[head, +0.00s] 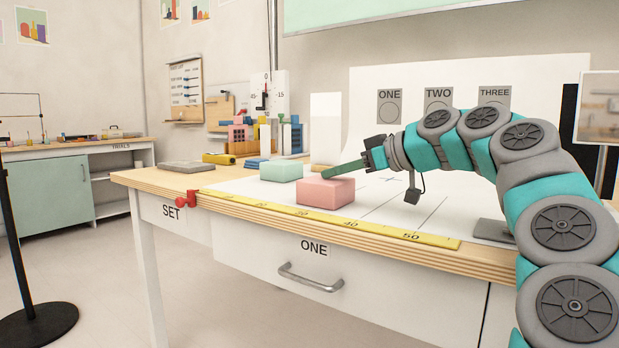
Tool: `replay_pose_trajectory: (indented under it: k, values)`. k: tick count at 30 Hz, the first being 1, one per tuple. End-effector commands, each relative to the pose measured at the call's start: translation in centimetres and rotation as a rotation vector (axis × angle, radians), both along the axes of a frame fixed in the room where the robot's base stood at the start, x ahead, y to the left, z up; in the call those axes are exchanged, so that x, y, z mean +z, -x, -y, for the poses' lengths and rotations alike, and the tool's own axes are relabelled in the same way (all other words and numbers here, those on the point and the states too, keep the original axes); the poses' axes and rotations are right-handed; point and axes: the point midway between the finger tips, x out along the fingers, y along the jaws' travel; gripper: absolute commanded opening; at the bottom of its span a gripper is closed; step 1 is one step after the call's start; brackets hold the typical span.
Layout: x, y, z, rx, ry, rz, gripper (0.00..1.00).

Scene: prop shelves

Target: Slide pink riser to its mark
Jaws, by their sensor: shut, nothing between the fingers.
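The pink riser (325,193) is a flat pink block lying on the white sheet (265,188) on the table, close to the front edge. My gripper (328,174) reaches in from the right with its green fingers shut and empty. The fingertips are at the riser's upper back edge; I cannot tell whether they touch it. I cannot tell which marking is the riser's mark.
A mint block (281,171) stands behind and left of the riser. A yellow ruler (320,217) runs along the front edge, with a red clamp (187,199) at its left end. A grey plate (493,231) lies at right. The sheet between riser and plate looks clear.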

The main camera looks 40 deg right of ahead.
Motion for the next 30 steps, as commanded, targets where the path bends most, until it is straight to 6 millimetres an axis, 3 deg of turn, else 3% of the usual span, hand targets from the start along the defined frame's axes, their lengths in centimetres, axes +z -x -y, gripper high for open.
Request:
replay_pose_trajectory:
  k: [1,12,20,26,30]
  values:
    - [-1.0,0.3,0.3,-0.001,0.001,-0.018,0.0]
    - [-1.0,0.6,0.4,0.001,0.001,-0.021,0.0]
    - [0.6,0.5,0.3,0.001,0.002,-0.019,0.0]
    - [0.5,0.4,-0.5,0.004,0.002,-0.023,0.0]
    - [0.9,2.1,0.1,0.002,0.001,-0.018,0.0]
